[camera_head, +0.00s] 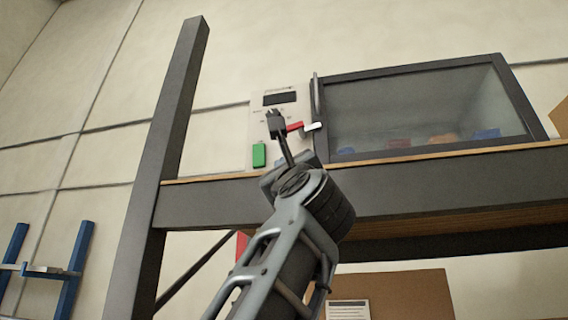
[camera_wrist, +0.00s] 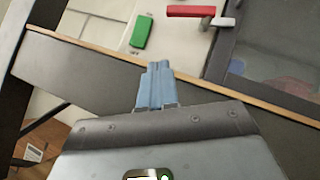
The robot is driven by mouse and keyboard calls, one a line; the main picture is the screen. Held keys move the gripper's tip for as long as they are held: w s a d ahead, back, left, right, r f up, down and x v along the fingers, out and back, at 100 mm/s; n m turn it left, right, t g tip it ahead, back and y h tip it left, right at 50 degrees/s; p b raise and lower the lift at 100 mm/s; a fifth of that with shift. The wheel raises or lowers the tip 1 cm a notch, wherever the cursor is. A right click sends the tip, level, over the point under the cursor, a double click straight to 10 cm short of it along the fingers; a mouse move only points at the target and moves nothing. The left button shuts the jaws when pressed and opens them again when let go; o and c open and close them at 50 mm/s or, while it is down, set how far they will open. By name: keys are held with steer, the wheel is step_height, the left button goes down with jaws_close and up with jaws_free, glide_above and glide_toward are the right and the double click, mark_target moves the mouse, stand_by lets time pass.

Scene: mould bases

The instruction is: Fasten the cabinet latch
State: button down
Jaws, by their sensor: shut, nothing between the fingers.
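The cabinet (camera_head: 420,106) stands on the shelf, with a dark frame, a glass door and an upright handle (camera_head: 317,98) at its left edge. The latch has a red lever (camera_head: 295,126) lying roughly level, its right end by a pale catch (camera_head: 313,127) at the door's edge. The red lever (camera_wrist: 190,11) and pale catch (camera_wrist: 222,21) also show at the top of the wrist view. My gripper (camera_head: 274,115) is shut and empty, in front of the panel, close to the lever's left end in the head view. In the wrist view my gripper (camera_wrist: 158,68) points below the lever, apart from it.
A pale control panel (camera_head: 262,105) with a dark display and a green button (camera_head: 259,155) is left of the door. The shelf edge (camera_head: 400,180) runs below the cabinet. A dark post (camera_head: 170,140) stands left. Blurred coloured items show behind the glass.

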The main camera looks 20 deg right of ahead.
steer(key=shift+a+b+v, duration=0.15)
steer(key=shift+b+v, duration=0.05)
steer(key=shift+v, duration=0.8)
steer(key=shift+a+b+v, duration=0.15)
steer(key=shift+v, duration=0.9)
steer(key=shift+w+f, duration=0.2)
steer(key=shift+w, duration=0.05)
